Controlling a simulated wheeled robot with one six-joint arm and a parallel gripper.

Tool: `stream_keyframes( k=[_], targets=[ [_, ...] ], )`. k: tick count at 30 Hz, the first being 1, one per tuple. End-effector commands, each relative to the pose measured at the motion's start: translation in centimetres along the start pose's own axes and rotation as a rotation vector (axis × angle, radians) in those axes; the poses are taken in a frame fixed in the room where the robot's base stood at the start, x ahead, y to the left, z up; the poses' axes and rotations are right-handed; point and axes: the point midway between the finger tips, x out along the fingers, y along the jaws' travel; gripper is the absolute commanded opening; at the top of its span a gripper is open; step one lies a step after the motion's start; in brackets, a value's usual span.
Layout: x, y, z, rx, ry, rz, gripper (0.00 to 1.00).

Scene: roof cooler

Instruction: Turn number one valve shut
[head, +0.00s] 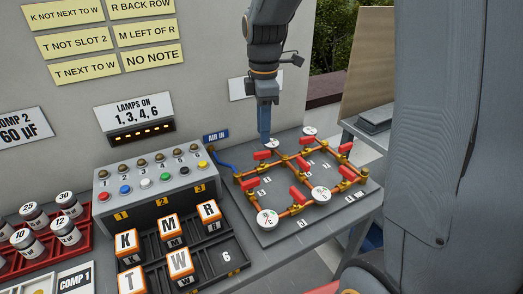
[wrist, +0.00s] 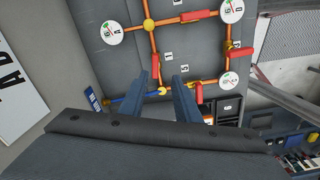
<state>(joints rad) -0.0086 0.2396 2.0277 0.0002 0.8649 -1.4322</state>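A grey valve board (head: 330,210) carries copper pipes, yellow fittings, several red valve handles and round white gauges. Small number tags lie by the valves, too small to read surely, so I cannot tell which handle is number one. A red handle (wrist: 155,66) and a yellow fitting (wrist: 163,91) show near and between the fingers. I see no contact.
A blue hose (head: 225,167) runs from the AIR IN label (head: 216,136) to the board. A grey button box (head: 155,190) and a black tray (head: 205,258) with letter blocks stand left of the board. A wall with notes rises behind.

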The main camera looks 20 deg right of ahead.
Motion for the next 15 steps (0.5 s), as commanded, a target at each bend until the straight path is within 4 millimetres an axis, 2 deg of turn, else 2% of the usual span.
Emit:
stream_keyframes(
  k=[3, 7, 15],
  targets=[
    [-0.2, 0.9, -0.1, -0.093, -0.001, -0.008, 0.30],
    [0.3, 1.1, -0.2, -0.126, -0.001, -0.012, 0.30],
    [4.2, 1.0, -0.1, -0.125, -0.001, -0.014, 0.30]
  ],
)
